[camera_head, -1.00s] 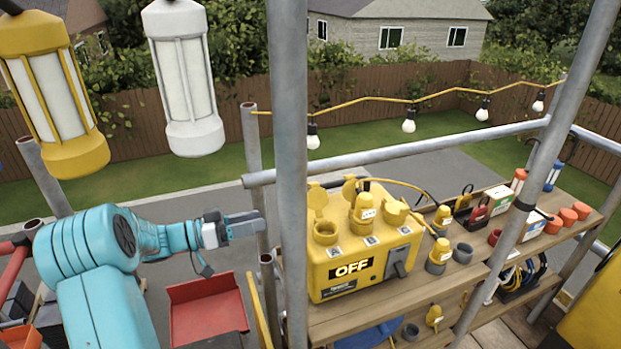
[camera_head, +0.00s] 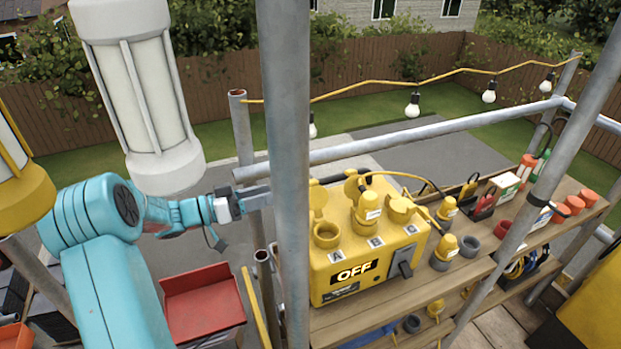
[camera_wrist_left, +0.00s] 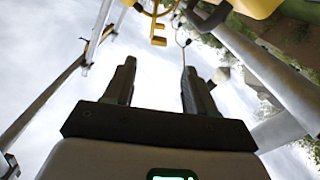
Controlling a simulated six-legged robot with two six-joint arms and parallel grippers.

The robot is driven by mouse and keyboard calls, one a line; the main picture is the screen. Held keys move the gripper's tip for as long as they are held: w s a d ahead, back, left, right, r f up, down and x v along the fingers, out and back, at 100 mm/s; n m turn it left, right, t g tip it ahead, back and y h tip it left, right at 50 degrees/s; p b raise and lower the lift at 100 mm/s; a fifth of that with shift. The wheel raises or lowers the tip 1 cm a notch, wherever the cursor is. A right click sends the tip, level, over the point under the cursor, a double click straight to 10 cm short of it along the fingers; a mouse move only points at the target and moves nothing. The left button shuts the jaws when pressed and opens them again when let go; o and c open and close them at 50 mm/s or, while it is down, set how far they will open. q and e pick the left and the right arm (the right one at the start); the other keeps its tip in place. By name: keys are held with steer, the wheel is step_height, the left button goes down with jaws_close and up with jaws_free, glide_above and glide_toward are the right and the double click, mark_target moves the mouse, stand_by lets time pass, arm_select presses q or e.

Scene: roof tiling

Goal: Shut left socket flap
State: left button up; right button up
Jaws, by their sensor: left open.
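The yellow power box (camera_head: 325,286), marked OFF, sits on the wooden shelf behind a grey scaffold pole. Its left socket (camera_head: 327,235), by label A, is empty and uncovered. The left socket's flap (camera_head: 318,198) stands up open behind it, partly hidden by the pole. A yellow plug (camera_head: 366,211) stands in the middle socket. The right socket's flap (camera_head: 401,207) appears tilted over its socket. My left gripper (camera_head: 262,196) is left of the pole, apart from the box and flap. In the left wrist view its fingers (camera_wrist_left: 155,88) are apart with nothing between them. My right gripper is not in view.
The upright pole (camera_head: 286,150) stands between my left gripper and the box. A rail (camera_head: 400,134) runs behind the box. Lanterns (camera_head: 140,95) hang at upper left. A red tray (camera_head: 203,303) is below my arm. Plugs and caps (camera_head: 443,250) stand right of the box.

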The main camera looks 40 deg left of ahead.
mark_target(313, 181)
arm_select(q)
steer(key=p+x, duration=0.3)
steer(key=x, duration=0.9)
steer(key=shift+w+d, duration=0.2)
steer(key=shift+d, duration=0.1)
steer(key=shift+s, duration=0.1)
steer(key=shift+a, duration=0.1)
steer(key=c, duration=0.9)
jaws_close()
